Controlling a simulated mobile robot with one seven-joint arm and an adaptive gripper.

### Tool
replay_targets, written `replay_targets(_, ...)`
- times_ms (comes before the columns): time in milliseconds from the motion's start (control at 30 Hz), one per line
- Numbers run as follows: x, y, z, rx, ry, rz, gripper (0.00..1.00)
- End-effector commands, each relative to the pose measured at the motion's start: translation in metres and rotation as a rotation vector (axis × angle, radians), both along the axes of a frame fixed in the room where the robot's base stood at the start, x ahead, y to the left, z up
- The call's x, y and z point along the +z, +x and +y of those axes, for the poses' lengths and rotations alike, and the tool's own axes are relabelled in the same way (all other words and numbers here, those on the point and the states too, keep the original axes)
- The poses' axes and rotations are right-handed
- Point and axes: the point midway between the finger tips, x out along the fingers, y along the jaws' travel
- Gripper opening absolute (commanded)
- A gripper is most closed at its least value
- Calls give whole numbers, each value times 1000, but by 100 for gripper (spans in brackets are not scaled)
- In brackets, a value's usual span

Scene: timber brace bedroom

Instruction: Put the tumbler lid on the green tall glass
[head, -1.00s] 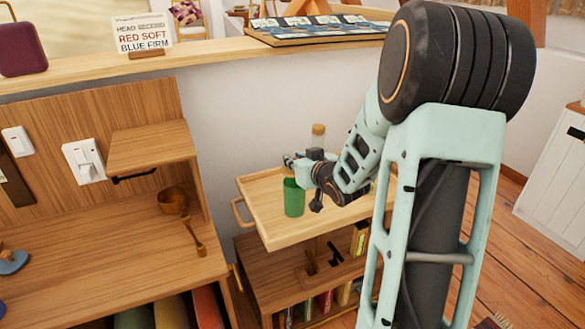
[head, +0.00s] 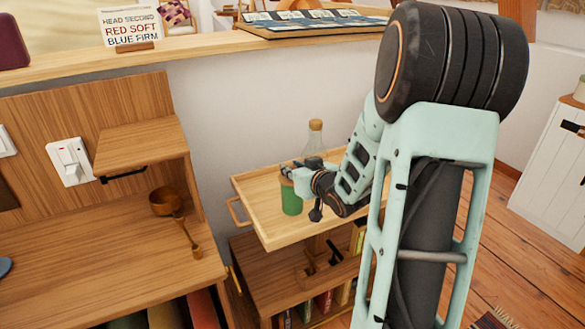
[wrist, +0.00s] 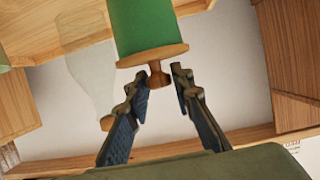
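The green tall glass (head: 291,200) stands upright on the wooden tray top of a cart. In the wrist view it also shows (wrist: 140,25), upside down in the picture. The tumbler lid (wrist: 152,55), a wooden disc with a small knob, lies across the glass's rim and looks level with it. My gripper (wrist: 166,74) is at the lid's knob. Its two fingers stand apart, with a gap to the right of the knob; the left fingertip is close to the knob, and I cannot tell whether it touches. In the head view my gripper (head: 286,170) partly hides the lid.
A clear bottle with a cork (head: 315,138) stands behind my gripper on the tray (head: 262,226). It also shows in the wrist view (wrist: 88,65). A wooden desk with a shelf (head: 140,148) is at the left. A wall with a ledge is behind the cart.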

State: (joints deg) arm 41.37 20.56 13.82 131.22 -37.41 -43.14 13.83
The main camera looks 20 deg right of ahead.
Motion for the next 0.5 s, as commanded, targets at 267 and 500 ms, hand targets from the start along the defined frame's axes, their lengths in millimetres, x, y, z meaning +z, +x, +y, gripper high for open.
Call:
replay_targets(267, 0, 0, 0, 0, 0, 0, 36)
replay_targets(500, 9, 0, 0, 0, 0, 0, 36)
